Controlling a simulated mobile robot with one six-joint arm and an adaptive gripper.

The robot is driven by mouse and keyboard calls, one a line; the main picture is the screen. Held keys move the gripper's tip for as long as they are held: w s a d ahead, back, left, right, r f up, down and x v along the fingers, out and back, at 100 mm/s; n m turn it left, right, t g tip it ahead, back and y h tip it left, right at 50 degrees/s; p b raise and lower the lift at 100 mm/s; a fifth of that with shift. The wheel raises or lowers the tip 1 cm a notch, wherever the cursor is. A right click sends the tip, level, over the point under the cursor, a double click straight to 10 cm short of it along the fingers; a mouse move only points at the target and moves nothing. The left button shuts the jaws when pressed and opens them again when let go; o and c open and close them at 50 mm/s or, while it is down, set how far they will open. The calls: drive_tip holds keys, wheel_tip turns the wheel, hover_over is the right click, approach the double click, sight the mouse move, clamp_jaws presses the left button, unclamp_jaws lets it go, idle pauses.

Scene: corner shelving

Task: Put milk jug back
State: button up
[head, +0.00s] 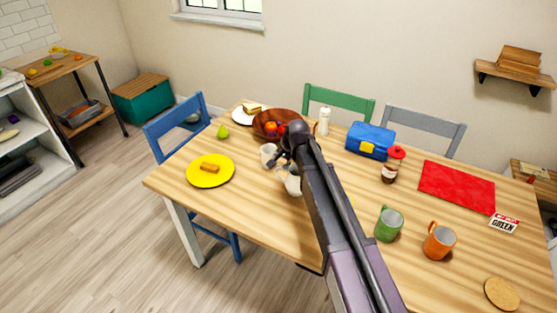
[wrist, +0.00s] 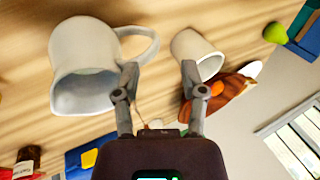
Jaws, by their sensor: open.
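The white milk jug (wrist: 82,68) is large at the left of the wrist view, with its handle (wrist: 152,42) toward the right. In the head view the jug (head: 292,184) is on the wooden table, partly hidden by my arm. My gripper (wrist: 160,75) is open, with nothing held between its fingers. Its left finger overlaps the lower part of the jug's handle in the wrist view; I cannot tell whether they touch. In the head view my gripper (head: 292,140) is over the table near the jug, its fingers hard to make out.
A white mug (wrist: 194,55) is close by the right finger. A fruit bowl (head: 266,126), a white bottle (head: 324,121) and a yellow plate (head: 210,171) are around the gripper. A blue lunch box (head: 369,140), a jar (head: 390,173) and green and orange mugs stand farther right. The table's front left is bare.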

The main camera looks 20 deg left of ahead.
drive_tip(key=p+v, duration=0.5)
drive_tip(key=v, duration=0.1)
drive_tip(key=shift+r, duration=0.1)
drive_tip(key=shift+d, duration=0.15)
idle(0.9)
drive_tip(key=s+d+f+n+h, duration=0.1)
drive_tip(key=s+d, duration=0.1)
drive_tip(key=d, duration=1.1)
drive_tip(key=s+d+h, duration=0.2)
drive_tip(key=d, duration=1.2)
drive_tip(key=s+d+g, duration=0.1)
drive_tip(key=s+d, duration=0.4)
drive_tip(key=d, duration=0.4)
drive_tip(key=s+d+n+g+h, duration=0.1)
drive_tip(key=s+d, duration=0.5)
drive_tip(key=d, duration=0.4)
drive_tip(key=shift+s+d+f, duration=0.2)
drive_tip(key=shift+f, duration=0.15)
